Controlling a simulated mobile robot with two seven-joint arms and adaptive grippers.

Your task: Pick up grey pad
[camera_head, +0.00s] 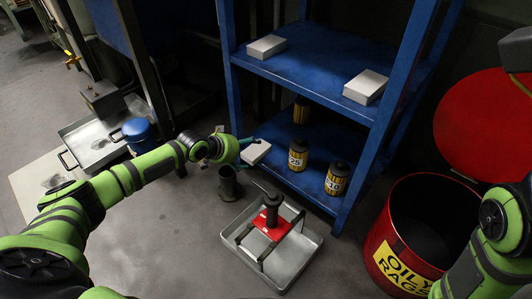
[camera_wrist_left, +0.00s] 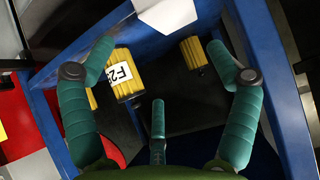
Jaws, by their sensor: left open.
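Several pale grey, block-shaped pads are in the head view. One pad (camera_head: 255,152) is at the left end of the lower shelf, right at my left gripper's fingertips. My left gripper (camera_head: 246,152) has teal fingers spread open. In the left wrist view the open fingers (camera_wrist_left: 160,75) frame an empty gap, and a pale pad (camera_wrist_left: 165,12) shows at the top, beyond the fingertips. I cannot tell whether the fingers touch it. Two more pads, one left (camera_head: 266,46) and one right (camera_head: 365,87), lie on the upper shelf. My right gripper is out of view.
The blue shelf rack (camera_head: 330,62) has posts close to my left gripper. Yellow canisters (camera_head: 298,155) stand on the lower shelf. Below are a dark cylinder (camera_head: 229,185) and a tray (camera_head: 308,250) with a red stand. A red rag bin (camera_head: 385,262) is at right.

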